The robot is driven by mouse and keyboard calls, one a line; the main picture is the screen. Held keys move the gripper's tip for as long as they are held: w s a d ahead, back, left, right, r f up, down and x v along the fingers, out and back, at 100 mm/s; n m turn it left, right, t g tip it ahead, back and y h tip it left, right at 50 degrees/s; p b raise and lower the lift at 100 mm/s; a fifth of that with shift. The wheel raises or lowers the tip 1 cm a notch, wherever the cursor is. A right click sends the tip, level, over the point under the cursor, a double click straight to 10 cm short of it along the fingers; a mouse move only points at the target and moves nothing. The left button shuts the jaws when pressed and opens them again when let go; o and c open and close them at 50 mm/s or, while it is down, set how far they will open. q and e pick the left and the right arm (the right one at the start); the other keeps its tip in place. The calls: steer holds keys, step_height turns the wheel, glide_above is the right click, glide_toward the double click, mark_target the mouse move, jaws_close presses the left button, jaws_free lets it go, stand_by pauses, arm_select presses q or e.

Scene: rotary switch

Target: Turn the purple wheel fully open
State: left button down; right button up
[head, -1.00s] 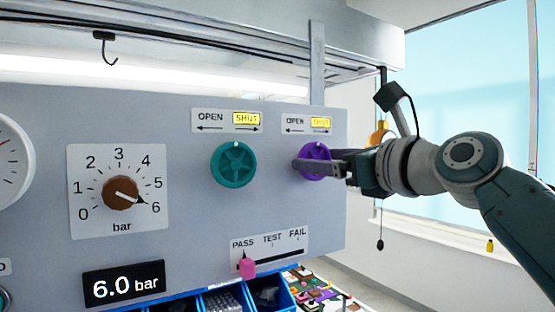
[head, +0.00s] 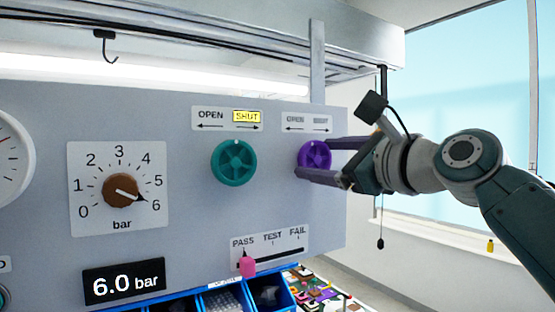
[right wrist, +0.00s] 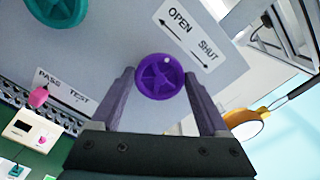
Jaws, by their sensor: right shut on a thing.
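The purple wheel (head: 313,153) is on the right part of the grey panel, under an OPEN/SHUT label (head: 306,121) on which neither word is lit. My right gripper (head: 317,158) is shut on the wheel's rim from the right, one finger at the upper right and one at the lower left. In the right wrist view the purple wheel (right wrist: 160,77) lies between the two fingertips, with a small pale mark near its rim. My left gripper is not in view.
A teal wheel (head: 234,163) is left of the purple one, its SHUT label lit yellow. A brown knob (head: 121,190) points near 6, and a display (head: 123,284) reads 6.0 bar. A pink slider (head: 247,266) sits at PASS. Blue bins (head: 181,306) stand below.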

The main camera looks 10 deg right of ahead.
steer(key=n+b, duration=0.1)
steer(key=n, duration=0.3)
steer(key=shift+f+n, duration=0.1)
steer(key=shift+n, duration=0.2)
steer(key=n+b, duration=0.2)
steer(key=n, duration=0.3)
steer(key=shift+a+f, duration=0.1)
steer(key=shift+f, duration=0.05)
steer(key=n+b, duration=0.2)
steer(key=n, duration=0.4)
steer(key=shift+f, duration=0.1)
steer(key=n+b, duration=0.2)
steer(key=n, duration=0.2)
steer(key=n+b, duration=0.2)
steer(key=n, duration=0.9)
steer(key=shift+d, duration=0.25)
steer(key=o, duration=1.2)
steer(key=shift+o, duration=0.2)
